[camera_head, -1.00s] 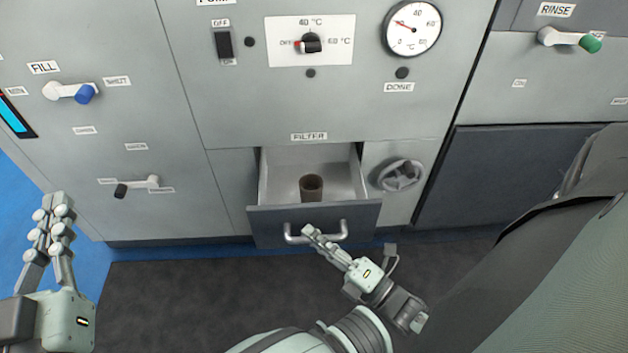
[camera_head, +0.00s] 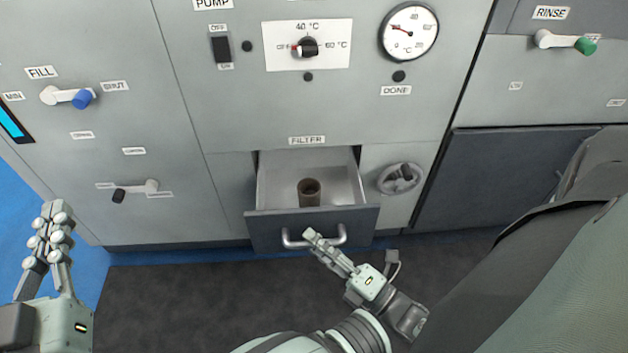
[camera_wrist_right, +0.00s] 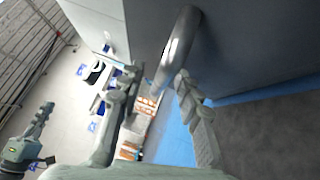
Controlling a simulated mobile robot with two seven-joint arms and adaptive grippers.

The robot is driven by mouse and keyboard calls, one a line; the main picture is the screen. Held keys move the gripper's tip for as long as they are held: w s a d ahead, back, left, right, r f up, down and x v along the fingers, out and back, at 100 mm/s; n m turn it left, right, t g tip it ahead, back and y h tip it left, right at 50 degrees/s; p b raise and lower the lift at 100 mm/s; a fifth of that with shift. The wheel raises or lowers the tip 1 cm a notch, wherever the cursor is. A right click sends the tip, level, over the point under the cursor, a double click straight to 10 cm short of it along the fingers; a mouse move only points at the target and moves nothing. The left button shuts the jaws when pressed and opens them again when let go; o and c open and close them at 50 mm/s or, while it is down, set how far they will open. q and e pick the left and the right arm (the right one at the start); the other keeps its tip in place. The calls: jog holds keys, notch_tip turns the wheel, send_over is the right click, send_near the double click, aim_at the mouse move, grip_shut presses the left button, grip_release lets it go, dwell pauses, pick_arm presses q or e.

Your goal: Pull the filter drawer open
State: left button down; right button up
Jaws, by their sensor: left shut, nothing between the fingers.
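The filter drawer (camera_head: 265,228) stands pulled out below the FILTER label in the head view, its inside visible. A brown cylindrical filter (camera_head: 309,192) stands upright in it. The drawer's silver bar handle (camera_head: 290,241) is on its dark front; it also shows in the right wrist view (camera_wrist_right: 180,42). My right gripper (camera_head: 312,236) is at the handle, its fingers (camera_wrist_right: 158,80) spread apart with the handle's bar at or between the fingertips; contact is unclear. My left gripper (camera_head: 57,212) is shut and empty at the lower left, away from the drawer.
A grey round knob (camera_head: 399,178) sits right of the drawer. The panel has a blue-tipped fill lever (camera_head: 68,97), a black-tipped lever (camera_head: 135,190), a temperature dial (camera_head: 307,48) and a green-tipped rinse lever (camera_head: 566,41). Dark floor (camera_head: 190,300) lies clear in front.

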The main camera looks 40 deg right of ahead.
jog(key=v, duration=1.1)
jog(key=shift+s, duration=0.15)
jog(key=shift+f, duration=0.1)
